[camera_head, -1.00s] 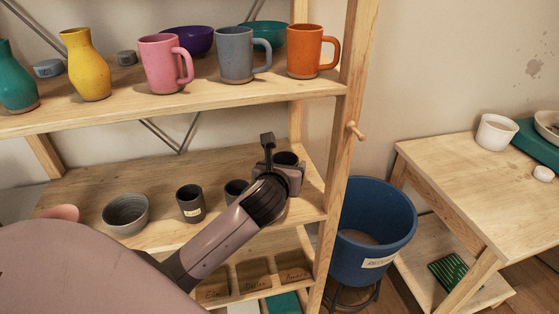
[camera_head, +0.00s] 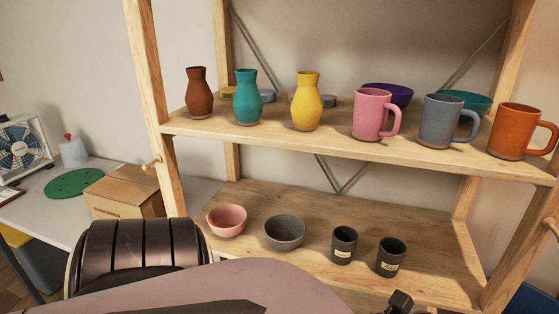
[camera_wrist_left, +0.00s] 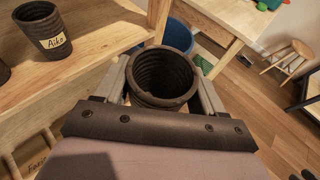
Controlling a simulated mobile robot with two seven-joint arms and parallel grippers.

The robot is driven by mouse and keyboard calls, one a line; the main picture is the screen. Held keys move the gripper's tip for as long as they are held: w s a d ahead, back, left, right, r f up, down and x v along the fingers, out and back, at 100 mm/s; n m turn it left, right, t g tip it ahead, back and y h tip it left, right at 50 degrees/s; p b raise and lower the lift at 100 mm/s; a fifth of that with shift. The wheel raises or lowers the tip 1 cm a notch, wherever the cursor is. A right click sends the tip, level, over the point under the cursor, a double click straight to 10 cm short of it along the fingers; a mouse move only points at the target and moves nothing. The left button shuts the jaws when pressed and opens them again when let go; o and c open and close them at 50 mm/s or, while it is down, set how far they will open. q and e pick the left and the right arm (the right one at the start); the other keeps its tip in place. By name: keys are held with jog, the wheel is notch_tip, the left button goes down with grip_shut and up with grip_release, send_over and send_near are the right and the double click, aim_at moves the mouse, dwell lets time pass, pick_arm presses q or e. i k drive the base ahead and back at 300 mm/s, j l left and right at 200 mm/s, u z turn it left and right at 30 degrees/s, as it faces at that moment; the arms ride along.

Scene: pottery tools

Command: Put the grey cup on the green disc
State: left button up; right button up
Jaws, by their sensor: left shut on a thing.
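The grey cup (camera_wrist_left: 162,78), dark and ribbed inside, is held in my left gripper (camera_wrist_left: 163,88) in the left wrist view. The two fingers are shut on either side of it, and I look down into its open top. In the head view only a dark bit of this gripper (camera_head: 400,302) shows at the bottom edge, and the held cup is hidden. The green disc (camera_head: 75,182) lies flat and bare on the grey table at the far left, well away from the gripper. My right gripper is not in view.
Two labelled dark cups (camera_head: 343,245), a grey bowl (camera_head: 285,232) and a pink bowl (camera_head: 227,220) stand on the lower shelf. Vases and mugs (camera_head: 441,122) fill the shelf above. A cardboard box (camera_head: 125,193) is beside the disc. A shelf post (camera_head: 150,90) stands between.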

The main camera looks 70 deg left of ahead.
aim_at(75, 181)
jog(key=k+j+u, duration=0.1)
jog(key=k+u, duration=0.25)
jog(key=k, duration=0.15)
jog(key=j+u, duration=0.15)
jog(key=u, duration=0.7)
jog(key=j, duration=3.9)
